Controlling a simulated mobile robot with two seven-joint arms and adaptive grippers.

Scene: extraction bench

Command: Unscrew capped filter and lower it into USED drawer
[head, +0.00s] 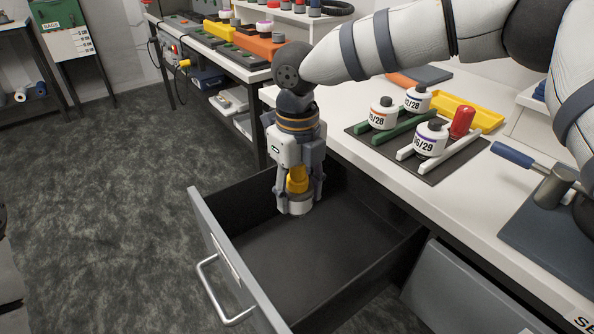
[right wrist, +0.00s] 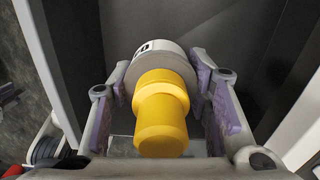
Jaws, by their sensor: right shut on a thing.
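My right gripper (head: 297,190) points down inside the open drawer (head: 262,299), near its back left part. It is shut on the capped filter (head: 293,205), a pale canister with a yellow cap. The filter is upright or nearly so, and I cannot tell whether it touches the drawer floor. In the right wrist view the filter's yellow cap (right wrist: 162,115) and pale body show between the purple finger pads (right wrist: 170,85). The drawer floor (head: 310,255) looks bare otherwise. My left gripper is not in view.
White filters with dated labels (head: 431,138) and a red cylinder (head: 462,122) stand on a dark mat with green and white rails. A yellow tray (head: 468,110) lies behind. A blue-handled tool (head: 515,155) sits right.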

